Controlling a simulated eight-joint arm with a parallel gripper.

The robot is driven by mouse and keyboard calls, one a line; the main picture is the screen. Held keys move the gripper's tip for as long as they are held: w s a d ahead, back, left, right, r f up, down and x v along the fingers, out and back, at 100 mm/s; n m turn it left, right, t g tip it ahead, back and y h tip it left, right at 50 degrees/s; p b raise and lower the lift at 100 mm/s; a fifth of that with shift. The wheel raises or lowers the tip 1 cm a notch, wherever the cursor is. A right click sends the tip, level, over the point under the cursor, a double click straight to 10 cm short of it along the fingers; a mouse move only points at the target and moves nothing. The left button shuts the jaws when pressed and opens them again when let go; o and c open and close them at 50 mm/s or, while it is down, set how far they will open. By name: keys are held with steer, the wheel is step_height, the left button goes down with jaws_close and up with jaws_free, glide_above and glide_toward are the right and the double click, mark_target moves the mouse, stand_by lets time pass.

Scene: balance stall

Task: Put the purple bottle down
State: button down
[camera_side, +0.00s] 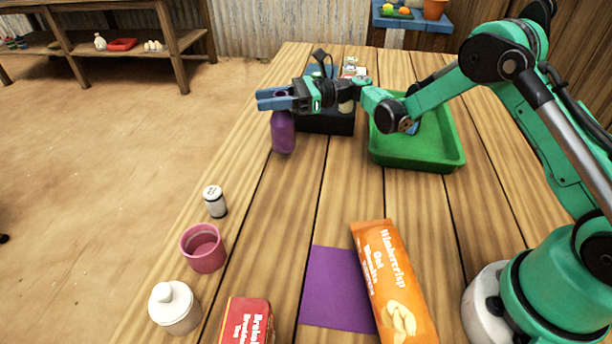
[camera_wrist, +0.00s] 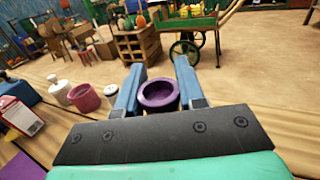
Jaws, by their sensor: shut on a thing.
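The purple bottle (camera_side: 283,135) is upright at the far left part of the wooden table in the side view. My gripper (camera_side: 272,99) is shut on its upper part, with blue fingers on either side. In the wrist view the bottle's round purple mouth (camera_wrist: 158,94) shows between the two blue fingers of my gripper (camera_wrist: 157,90). I cannot tell for sure whether the bottle's base touches the table. A flat purple mat (camera_side: 335,290) lies at the table's near middle, apart from the bottle.
A green tray (camera_side: 440,158) and a black box (camera_side: 328,124) stand near my forearm. A salt shaker (camera_side: 215,201), pink cup (camera_side: 203,248), white lidded jar (camera_side: 174,307), red tea box (camera_side: 245,322) and orange biscuit packet (camera_side: 392,285) stand nearer. The table (camera_side: 290,205) is clear between bottle and mat.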

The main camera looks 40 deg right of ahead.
steer(key=shift+f, duration=1.15)
steer(key=c, duration=0.5)
jaws_free()
steer(key=shift+f, duration=0.1)
steer(key=shift+c, duration=0.2)
